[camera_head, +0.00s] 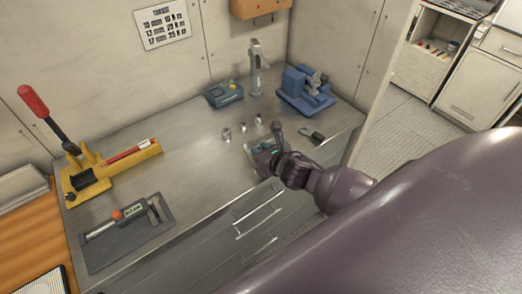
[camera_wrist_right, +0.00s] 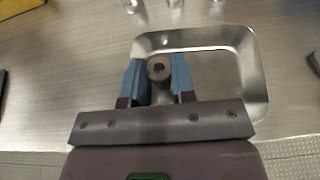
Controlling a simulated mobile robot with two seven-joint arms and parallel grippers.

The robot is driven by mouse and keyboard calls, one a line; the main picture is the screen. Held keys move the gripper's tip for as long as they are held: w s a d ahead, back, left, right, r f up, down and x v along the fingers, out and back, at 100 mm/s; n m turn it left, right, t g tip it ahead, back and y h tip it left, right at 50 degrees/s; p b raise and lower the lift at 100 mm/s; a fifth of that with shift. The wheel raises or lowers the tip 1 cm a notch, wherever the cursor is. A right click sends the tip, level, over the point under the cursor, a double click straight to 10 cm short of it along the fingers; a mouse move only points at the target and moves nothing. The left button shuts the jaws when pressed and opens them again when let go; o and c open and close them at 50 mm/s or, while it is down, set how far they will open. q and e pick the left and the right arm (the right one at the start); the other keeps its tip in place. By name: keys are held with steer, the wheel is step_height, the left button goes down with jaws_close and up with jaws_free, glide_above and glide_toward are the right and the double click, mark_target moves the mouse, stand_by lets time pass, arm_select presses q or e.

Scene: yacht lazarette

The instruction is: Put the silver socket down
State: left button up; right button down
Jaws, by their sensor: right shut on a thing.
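The silver socket (camera_wrist_right: 159,70) is a short round piece with a dark hole in its top, seen in the right wrist view. My right gripper (camera_wrist_right: 158,82) has its blue fingers on either side of it, shut on it. Both are over the left part of a shallow metal tray (camera_wrist_right: 258,75); I cannot tell whether the socket touches the tray's floor. In the head view my right gripper (camera_head: 267,152) is at the bench's front edge and hides the socket and most of the tray. My left gripper is not in view.
Three small silver pieces (camera_head: 243,127) stand on the metal bench behind the tray. A blue vise (camera_head: 305,90), a teal device (camera_head: 224,93) and a grey post (camera_head: 255,68) are farther back. A yellow press (camera_head: 88,175) and a digital gauge (camera_head: 128,220) are at left. The bench's middle is clear.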

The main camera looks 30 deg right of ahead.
steer(key=shift+f, duration=0.2)
steer(key=shift+s+f, duration=0.25)
steer(key=shift+f, duration=0.3)
steer(key=c, duration=1.2)
jaws_free()
steer(key=shift+s+f, duration=0.1)
steer(key=shift+r, duration=0.65)
steer(key=shift+s, duration=0.3)
steer(key=a+r+v, duration=0.1)
steer(key=v, duration=1)
steer(key=s+f+m, duration=0.3)
steer(key=f+m, duration=0.1)
steer(key=m, duration=0.8)
steer(key=s+f+m+g, duration=0.1)
steer(key=s+f+m, duration=0.2)
steer(key=m, duration=0.9)
steer(key=s+a+f+m+g+h, duration=0.1)
steer(key=s+f+m, duration=0.2)
steer(key=m, duration=0.9)
step_height(320, 180, down, 3)
steer(key=shift+a+f, duration=0.1)
steer(key=shift+f, duration=0.05)
